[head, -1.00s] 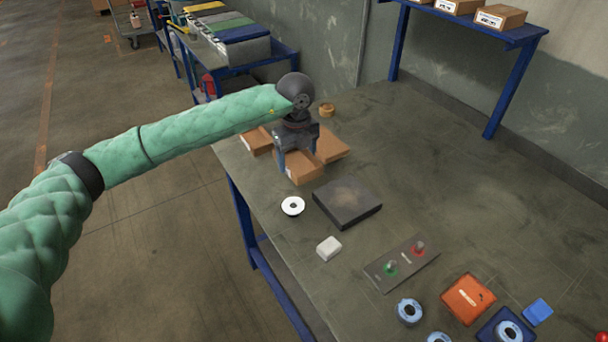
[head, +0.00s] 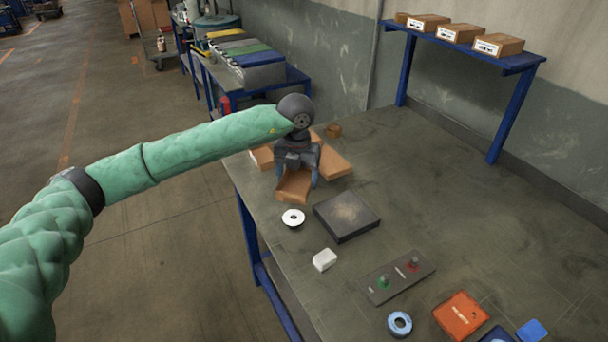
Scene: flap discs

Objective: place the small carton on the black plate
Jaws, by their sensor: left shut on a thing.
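My left gripper (head: 296,180) is shut on a small brown carton (head: 293,187) at the far left part of the table, its blue-grey fingers on either side of it. The carton looks tilted; whether it is clear of the table I cannot tell. The black plate (head: 347,216), a dark square slab with a worn brownish patch on top, lies just to the right and nearer, with nothing on it. My right gripper is not in view.
Other brown cartons (head: 331,163) lie close behind the gripper. A white ring (head: 293,218), a white block (head: 324,260) and a grey panel with green and red knobs (head: 397,277) lie nearer. An orange box (head: 460,315) is at the front. The table's right side is clear.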

